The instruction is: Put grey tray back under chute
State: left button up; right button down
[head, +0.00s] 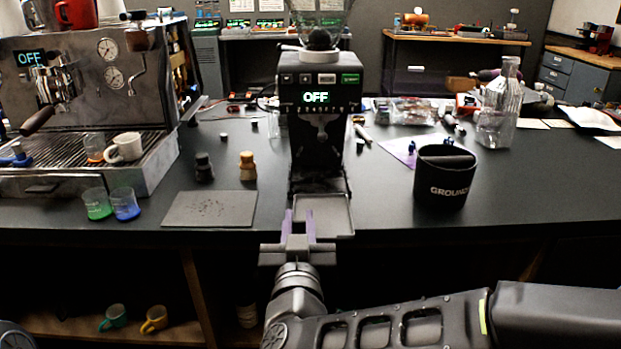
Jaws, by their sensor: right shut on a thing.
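The grey tray (333,213) is a shallow square at the table's front edge, in front of the black grinder (318,130). The grinder's chute (321,122) is above and behind it, and the grinder's base (318,182) is just behind the tray. My right gripper (299,222), with purple finger pads, reaches up from below and is shut on the tray's front left part. The fingers hide part of the tray. I cannot tell whether the tray rests on the table or is held slightly above it. My left gripper is out of view.
A grey mat (210,209) lies left of the tray, with a dark tamper (203,167) and a wooden-topped one (247,166) behind it. A black knock box (445,178) stands to the right. The espresso machine (85,105) fills the left. Table between tray and knock box is clear.

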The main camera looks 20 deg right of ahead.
jog(key=x, duration=1.4)
jog(key=shift+w, duration=0.3)
jog(key=shift+w+d, duration=0.1)
jog(key=shift+w, duration=0.1)
jog(key=w, duration=0.3)
jog(key=shift+d+f+b, duration=0.35)
jog(key=shift+d+f, duration=0.05)
jog(key=shift+f, duration=0.3)
jog(key=shift+f, duration=0.1)
jog(key=c, duration=1.3)
grip_release()
jog(key=shift+o, duration=0.2)
